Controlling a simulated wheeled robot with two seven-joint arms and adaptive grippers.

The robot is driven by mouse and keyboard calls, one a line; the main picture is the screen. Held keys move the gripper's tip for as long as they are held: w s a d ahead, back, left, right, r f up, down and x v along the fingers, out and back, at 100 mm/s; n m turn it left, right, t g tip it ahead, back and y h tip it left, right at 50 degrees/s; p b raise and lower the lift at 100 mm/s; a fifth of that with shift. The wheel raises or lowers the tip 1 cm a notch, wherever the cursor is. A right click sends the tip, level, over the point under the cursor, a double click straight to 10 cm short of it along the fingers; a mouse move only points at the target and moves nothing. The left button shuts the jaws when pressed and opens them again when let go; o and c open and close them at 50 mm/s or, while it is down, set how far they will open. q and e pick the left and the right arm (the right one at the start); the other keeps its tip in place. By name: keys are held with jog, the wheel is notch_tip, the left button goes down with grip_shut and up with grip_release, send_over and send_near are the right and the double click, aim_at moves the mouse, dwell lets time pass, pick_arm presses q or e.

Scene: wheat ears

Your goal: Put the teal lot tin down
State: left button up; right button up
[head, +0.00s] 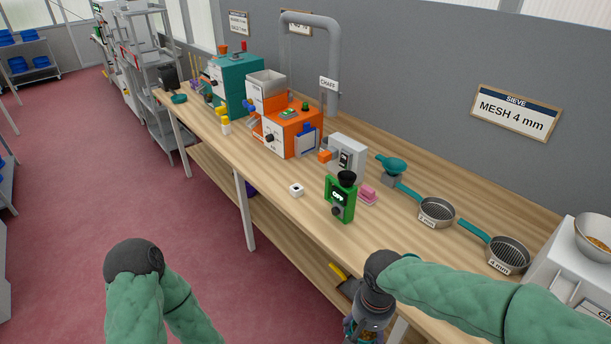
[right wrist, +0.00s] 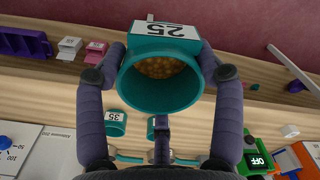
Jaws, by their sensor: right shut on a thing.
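A teal lot tin (right wrist: 160,95) with a white label reading 25, upside down in the picture, shows in the right wrist view. Its mouth faces the camera and yellow-brown grain lies inside. My right gripper (right wrist: 157,70) is shut on it, one finger on each side. The tin's underside is hidden, and I cannot tell whether it touches a surface. In the head view my right wrist is at the bottom, by the bench's front edge. My left gripper is outside both views; only the left arm shows.
A second teal tin (right wrist: 116,122) labelled 35 shows below the held one. A purple tray (right wrist: 22,42) shows at upper left in the wrist view.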

jog(key=w+d+f+n+b, duration=0.1)
jog(key=w+d+f+b, duration=0.2)
jog(key=w+f, duration=0.7)
notch_tip(320, 180, down, 3)
jog(key=shift+d+f, duration=0.1)
jog(key=shift+d, duration=0.55)
jog(key=shift+w, duration=0.1)
